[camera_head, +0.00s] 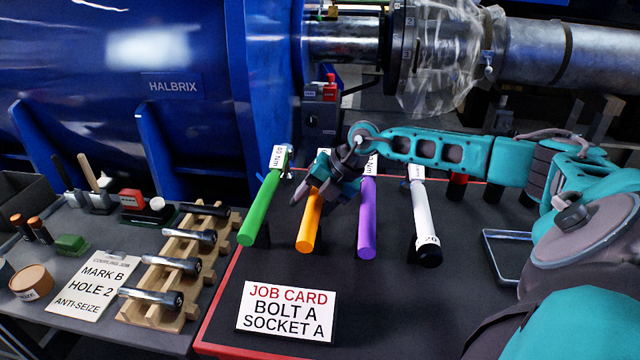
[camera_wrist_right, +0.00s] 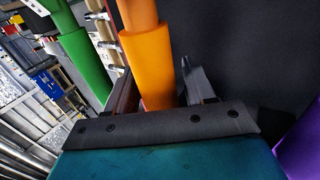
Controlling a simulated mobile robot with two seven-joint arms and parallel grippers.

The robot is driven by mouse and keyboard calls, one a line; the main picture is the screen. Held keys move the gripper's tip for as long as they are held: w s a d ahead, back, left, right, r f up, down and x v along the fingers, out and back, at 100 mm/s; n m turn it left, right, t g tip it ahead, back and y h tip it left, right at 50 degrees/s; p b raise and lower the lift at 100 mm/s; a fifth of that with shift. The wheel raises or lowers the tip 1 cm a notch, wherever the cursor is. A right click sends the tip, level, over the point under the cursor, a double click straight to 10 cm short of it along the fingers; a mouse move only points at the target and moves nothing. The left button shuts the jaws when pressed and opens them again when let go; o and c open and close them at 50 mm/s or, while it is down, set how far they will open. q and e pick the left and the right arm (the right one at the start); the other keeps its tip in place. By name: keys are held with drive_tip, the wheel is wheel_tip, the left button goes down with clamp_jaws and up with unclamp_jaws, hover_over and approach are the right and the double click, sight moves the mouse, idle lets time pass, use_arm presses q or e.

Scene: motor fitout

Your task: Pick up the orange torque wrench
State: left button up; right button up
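The orange torque wrench (camera_head: 309,228) lies on the dark mat between the green wrench (camera_head: 259,212) and the purple wrench (camera_head: 367,220). My right gripper (camera_head: 312,190) is over its upper part and hides some of it and its label. In the right wrist view, the orange wrench (camera_wrist_right: 146,60) runs between the two fingers of my right gripper (camera_wrist_right: 158,85). The fingers stand apart, and a gap shows between the wrench and the right-hand finger. My left gripper is not in view.
A white wrench (camera_head: 425,215) lies right of the purple one. A job card (camera_head: 286,311) stands in front. A wooden rack (camera_head: 160,312) with several sockets is at the left. A metal tray (camera_head: 500,262) is at the right.

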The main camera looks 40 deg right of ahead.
clamp_jaws()
idle(0.3)
drive_tip(key=shift+r, duration=0.15)
